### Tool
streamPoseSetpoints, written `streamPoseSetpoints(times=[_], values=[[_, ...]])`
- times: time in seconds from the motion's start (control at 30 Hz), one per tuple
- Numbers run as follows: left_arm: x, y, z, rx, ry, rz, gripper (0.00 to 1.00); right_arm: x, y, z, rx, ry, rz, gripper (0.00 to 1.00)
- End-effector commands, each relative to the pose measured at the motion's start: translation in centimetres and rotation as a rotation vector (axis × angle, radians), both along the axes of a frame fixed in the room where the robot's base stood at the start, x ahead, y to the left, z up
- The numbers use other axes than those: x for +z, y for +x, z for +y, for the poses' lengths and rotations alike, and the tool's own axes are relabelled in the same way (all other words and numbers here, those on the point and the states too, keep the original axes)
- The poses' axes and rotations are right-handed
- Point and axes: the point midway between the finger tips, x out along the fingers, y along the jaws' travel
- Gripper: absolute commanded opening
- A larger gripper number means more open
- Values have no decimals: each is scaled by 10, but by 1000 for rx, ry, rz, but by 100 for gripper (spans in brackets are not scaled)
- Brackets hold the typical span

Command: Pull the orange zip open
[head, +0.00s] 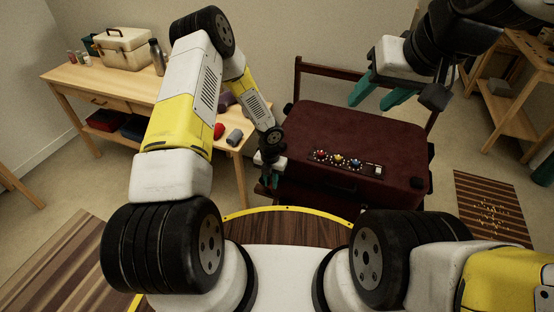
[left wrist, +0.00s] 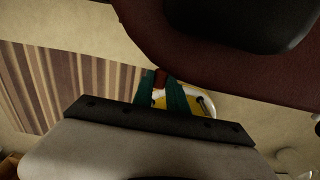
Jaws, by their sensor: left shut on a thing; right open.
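The dark red suitcase (head: 385,135) lies in front of me, its top closed. My left gripper (head: 270,181) is low at the suitcase's left front corner. In the left wrist view my left gripper (left wrist: 163,93) has its teal fingers shut on a small reddish-brown piece (left wrist: 160,77) beside the suitcase (left wrist: 215,60); it looks like the orange zip's pull, in shadow. The zip's line along the side cannot be made out. My right gripper (head: 383,92) is open and empty above the suitcase's back edge.
A wooden table (head: 90,78) with a cream case (head: 123,48) and a flask (head: 157,57) stands at left. A wooden shelf (head: 512,75) stands at right. A striped rug (head: 490,205) lies right of the suitcase.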

Motion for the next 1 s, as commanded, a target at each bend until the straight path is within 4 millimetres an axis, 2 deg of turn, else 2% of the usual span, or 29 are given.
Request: streamPoseSetpoints(times=[0.03, 0.1, 0.13, 0.23, 0.6, 1.0], values=[[0, 2, 7, 3, 11, -2, 0, 0, 0, 0, 0, 0, 0, 47], [0, 2, 7, 3, 12, -2, 0, 0, 0, 0, 0, 0, 0, 47], [0, 2, 8, 3, 13, -2, 20, 0, 0, 0, 0, 0, 0, 47], [0, 2, 7, 4, 12, -2, 40, 0, 0, 0, 0, 0, 0, 47], [5, 2, 4, 2, 6, -3, 40, 0, 0, 0, 0, 0, 0, 47], [66, 2, 6, 5, 7, -3, 40, 0, 0, 0, 0, 0, 0, 47]])
